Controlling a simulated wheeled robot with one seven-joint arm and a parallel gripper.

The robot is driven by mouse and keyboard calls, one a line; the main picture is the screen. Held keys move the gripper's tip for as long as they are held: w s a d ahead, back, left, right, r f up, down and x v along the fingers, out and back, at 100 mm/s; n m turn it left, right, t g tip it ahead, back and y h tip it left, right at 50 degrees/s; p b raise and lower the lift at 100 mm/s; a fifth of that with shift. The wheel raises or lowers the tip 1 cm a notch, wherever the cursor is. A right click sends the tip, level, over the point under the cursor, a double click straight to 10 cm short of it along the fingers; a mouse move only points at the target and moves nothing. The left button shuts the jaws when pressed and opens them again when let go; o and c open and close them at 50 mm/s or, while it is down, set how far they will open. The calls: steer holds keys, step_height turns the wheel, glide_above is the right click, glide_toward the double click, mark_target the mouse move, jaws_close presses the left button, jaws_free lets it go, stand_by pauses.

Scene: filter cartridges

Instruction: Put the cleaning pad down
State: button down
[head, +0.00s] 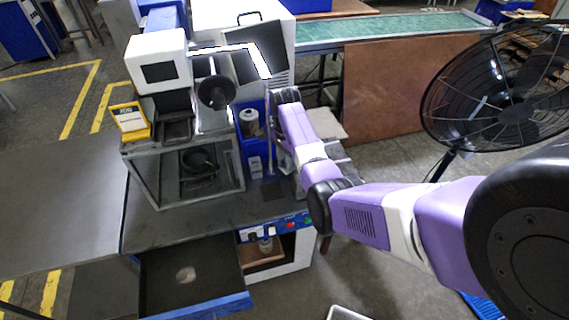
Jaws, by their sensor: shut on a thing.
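My purple and white arm reaches in from the right and bends up at the elbow, with its wrist beside the blue cabinet by the machine. My gripper (269,155) hangs below the wrist, small and partly hidden by my forearm. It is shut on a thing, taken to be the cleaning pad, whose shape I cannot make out. It appears to be above the right part of the dark bench top (215,222). A dark square patch (272,190) lies on the bench below it. A small pale round spot (186,273) shows in the open drawer (160,285).
A grey-framed box (183,180) and a white machine (160,62) stand on the bench. A yellow-framed sign (130,118) is at the left. A large black fan (490,90) stands at the right. The left table top (60,205) is clear.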

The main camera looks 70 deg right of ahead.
step_height(320, 180, down, 2)
steer(key=shift+f+b, duration=0.1)
steer(key=shift+b, duration=0.2)
steer(key=shift+f, duration=0.1)
steer(key=c, duration=1.1)
jaws_free()
step_height(320, 180, up, 12)
steer(key=shift+r, duration=0.2)
